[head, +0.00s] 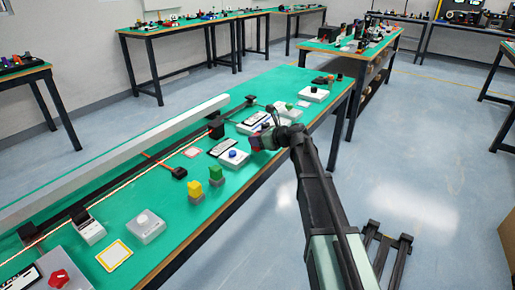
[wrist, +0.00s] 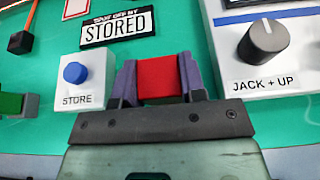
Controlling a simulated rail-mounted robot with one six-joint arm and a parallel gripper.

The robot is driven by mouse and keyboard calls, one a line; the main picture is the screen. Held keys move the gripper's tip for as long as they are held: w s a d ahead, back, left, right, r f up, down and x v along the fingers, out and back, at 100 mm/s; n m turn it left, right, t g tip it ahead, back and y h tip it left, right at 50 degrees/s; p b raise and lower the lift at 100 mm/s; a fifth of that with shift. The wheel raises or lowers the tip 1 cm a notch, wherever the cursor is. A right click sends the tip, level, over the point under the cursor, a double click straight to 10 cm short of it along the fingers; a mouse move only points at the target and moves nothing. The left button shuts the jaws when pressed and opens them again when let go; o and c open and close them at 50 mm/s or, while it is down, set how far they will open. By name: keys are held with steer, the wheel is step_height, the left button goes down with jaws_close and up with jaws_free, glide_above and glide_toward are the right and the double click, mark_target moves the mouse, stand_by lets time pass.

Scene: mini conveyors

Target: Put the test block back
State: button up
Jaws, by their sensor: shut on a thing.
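My gripper (wrist: 158,82) is shut on a red block (wrist: 160,80), held between its two purple-grey fingers. In the head view my gripper (head: 258,142) is over the near edge of the green conveyor table. The red block is probably the test block; no label shows on it. A square pad with a red border (head: 192,152) lies on the table to the left of my gripper; part of it also shows at the top of the wrist view (wrist: 76,8). A pad with a yellow border (head: 114,255) lies at the front. Both look empty.
A white box with a blue button marked STORE (wrist: 76,82) is left of the held block, and a "STORED" sign (wrist: 117,28) is beyond. A grey knob panel marked JACK + UP (wrist: 264,45) is close on the right. Yellow (head: 195,191) and green (head: 216,174) blocks stand nearby.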

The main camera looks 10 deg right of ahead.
steer(key=shift+r, duration=0.1)
steer(key=o, duration=1)
